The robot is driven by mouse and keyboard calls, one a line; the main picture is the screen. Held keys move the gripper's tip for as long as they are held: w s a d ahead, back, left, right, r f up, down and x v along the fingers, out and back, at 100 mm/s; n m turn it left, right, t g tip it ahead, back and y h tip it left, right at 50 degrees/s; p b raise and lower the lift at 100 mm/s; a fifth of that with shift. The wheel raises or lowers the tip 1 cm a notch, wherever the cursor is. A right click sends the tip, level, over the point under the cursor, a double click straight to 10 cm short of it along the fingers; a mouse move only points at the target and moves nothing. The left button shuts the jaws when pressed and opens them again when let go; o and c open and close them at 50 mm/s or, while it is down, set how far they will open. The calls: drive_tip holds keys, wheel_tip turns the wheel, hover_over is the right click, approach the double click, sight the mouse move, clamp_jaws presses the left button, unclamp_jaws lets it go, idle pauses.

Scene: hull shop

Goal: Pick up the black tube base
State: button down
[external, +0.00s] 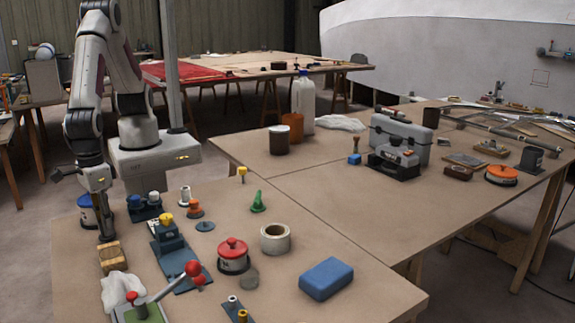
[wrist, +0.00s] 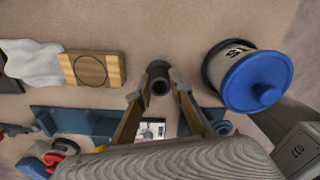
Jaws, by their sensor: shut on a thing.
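The black tube base (wrist: 159,78) shows in the wrist view as a short dark tube with a round opening. It is between the two fingertips of my gripper (wrist: 158,88), which is shut on it. In the external view my gripper (external: 104,203) points down at the near left of the front table, and the dark tube (external: 106,228) shows below it. The fingers partly hide the tube, and I cannot tell whether it touches the table.
A blue-lidded pot (wrist: 256,82) stands close on the right in the wrist view. A wooden block (wrist: 92,69) and a white cloth (wrist: 30,62) lie to the left. A blue fixture (external: 175,255) is nearby. Bare tabletop surrounds the blue block (external: 326,278).

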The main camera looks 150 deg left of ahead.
wheel_tip(320, 180, up, 9)
idle(0.5)
